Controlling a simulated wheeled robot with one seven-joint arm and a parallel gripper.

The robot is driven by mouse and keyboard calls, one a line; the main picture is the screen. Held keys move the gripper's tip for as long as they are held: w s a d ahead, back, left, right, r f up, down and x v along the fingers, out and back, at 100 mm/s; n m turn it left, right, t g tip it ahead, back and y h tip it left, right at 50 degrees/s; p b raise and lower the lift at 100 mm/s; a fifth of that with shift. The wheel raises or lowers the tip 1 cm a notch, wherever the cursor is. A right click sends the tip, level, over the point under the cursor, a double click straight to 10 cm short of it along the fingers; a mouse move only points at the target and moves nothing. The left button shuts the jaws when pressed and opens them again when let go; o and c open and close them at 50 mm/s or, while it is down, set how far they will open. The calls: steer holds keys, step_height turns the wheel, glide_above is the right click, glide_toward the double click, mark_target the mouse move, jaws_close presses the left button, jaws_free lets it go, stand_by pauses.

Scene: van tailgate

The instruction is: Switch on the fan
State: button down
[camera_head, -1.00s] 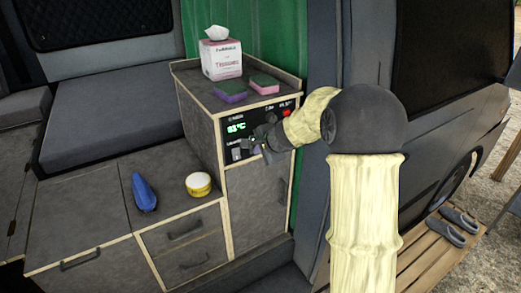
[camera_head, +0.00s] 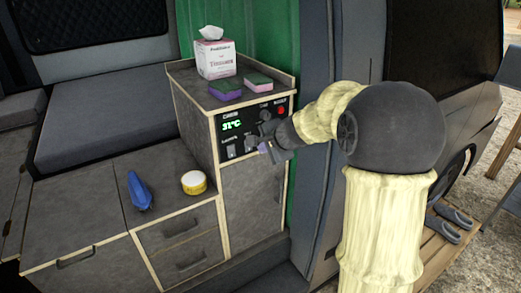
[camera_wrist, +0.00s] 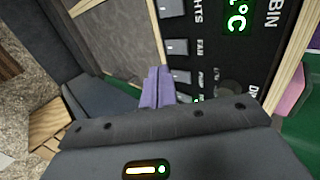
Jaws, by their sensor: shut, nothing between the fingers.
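The black control panel (camera_head: 240,137) is on the front of the tall cabinet, with a lit green temperature display (camera_head: 232,124). In the wrist view the panel appears turned sideways, and the fan switch (camera_wrist: 176,47) is a grey rocker beside the word FAN. The lights switch (camera_wrist: 171,8) and the pump switch (camera_wrist: 181,77) lie on either side of it. My gripper (camera_wrist: 158,72) is shut and empty, its purple fingertips close to the pump and fan switches. I cannot tell whether they touch the panel, or which way the fan switch is set.
A tissue box (camera_head: 215,58) and two sponges (camera_head: 225,89) stand on the cabinet top. A blue object (camera_head: 139,191) and a yellow-sided round tin (camera_head: 194,183) lie on the lower counter. The van's door pillar (camera_head: 335,130) is right of the cabinet.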

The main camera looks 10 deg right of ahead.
steer(key=v, duration=0.6)
steer(key=shift+r, duration=0.65)
steer(key=shift+w, duration=0.15)
steer(key=shift+g, duration=0.4)
steer(key=shift+w+r+b+x, duration=0.1)
steer(key=shift+b+x, duration=0.1)
steer(key=shift+x, duration=2.15)
steer(key=shift+w+r+b+x, duration=0.1)
steer(key=shift+b+x, duration=0.15)
steer(key=shift+x, duration=2.05)
steer(key=shift+w+r+b+x, duration=0.1)
steer(key=shift+b+x, duration=0.1)
steer(key=shift+x, duration=2.15)
